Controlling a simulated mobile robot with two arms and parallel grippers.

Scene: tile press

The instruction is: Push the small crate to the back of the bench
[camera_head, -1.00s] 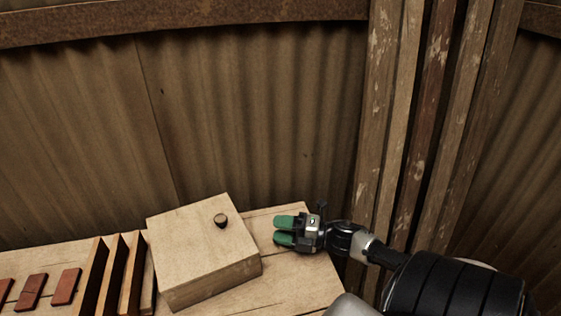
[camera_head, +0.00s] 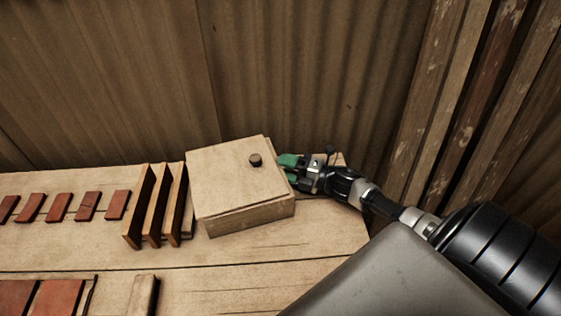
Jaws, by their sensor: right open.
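The small crate (camera_head: 240,185) is a pale wooden box with a lid and a dark round knob (camera_head: 255,160). It sits on the wooden bench (camera_head: 330,235), turned at a slight angle, near the back wall. My right gripper (camera_head: 286,168) is open, with green fingertips, at the crate's right rear side. The fingertips are very close to the crate; I cannot tell whether they touch it. Nothing shows between the fingers. My left gripper is not in view.
Upright wooden slats (camera_head: 157,205) stand just left of the crate. Several red tiles (camera_head: 87,205) lie in a row further left. Larger red tiles (camera_head: 57,297) and a wooden block (camera_head: 143,295) lie at the front. The corrugated wall (camera_head: 120,80) rises behind. Bench in front of the crate is clear.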

